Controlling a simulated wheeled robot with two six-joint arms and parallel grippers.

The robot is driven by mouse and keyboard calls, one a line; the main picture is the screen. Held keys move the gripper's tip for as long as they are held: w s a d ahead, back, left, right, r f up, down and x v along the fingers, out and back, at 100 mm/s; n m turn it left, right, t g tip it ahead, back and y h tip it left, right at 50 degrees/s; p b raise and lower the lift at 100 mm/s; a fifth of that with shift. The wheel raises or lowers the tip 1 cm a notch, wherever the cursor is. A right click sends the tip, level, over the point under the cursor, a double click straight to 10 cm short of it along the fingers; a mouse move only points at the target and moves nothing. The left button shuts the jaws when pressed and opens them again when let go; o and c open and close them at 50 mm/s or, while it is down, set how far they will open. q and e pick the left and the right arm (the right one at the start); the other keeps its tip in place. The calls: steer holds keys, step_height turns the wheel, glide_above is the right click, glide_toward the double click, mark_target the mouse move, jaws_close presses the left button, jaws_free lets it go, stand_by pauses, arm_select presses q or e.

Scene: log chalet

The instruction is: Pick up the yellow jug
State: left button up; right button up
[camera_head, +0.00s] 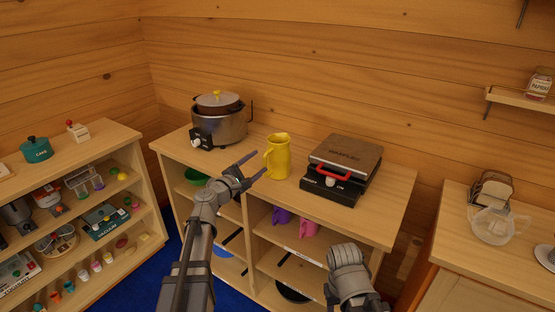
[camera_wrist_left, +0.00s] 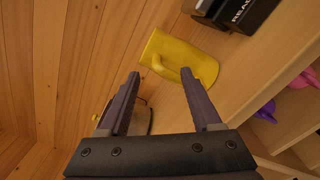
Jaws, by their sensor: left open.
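The yellow jug (camera_head: 281,158) stands upright on the wooden shelf unit's top, between a metal cooker and a waffle maker. Its handle is on its left side in the head view. My left gripper (camera_head: 254,164) is open and empty just left of the jug, its fingers pointing toward the handle. In the left wrist view the jug (camera_wrist_left: 180,58) lies just beyond the two open fingertips (camera_wrist_left: 161,84), with its handle (camera_wrist_left: 188,75) near the right finger. The jug is not between the fingers. My right arm (camera_head: 349,275) shows at the lower middle of the head view, its fingers not clearly visible.
The metal cooker (camera_head: 221,125) stands left of the jug, and the black waffle maker (camera_head: 342,168) stands close on its right. The counter's front edge (camera_head: 330,222) is bare.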

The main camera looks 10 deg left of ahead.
mark_target(264, 157)
arm_select(q)
steer(key=x, duration=0.4)
steer(key=shift+w, duration=0.15)
jaws_close()
stand_by(1.2)
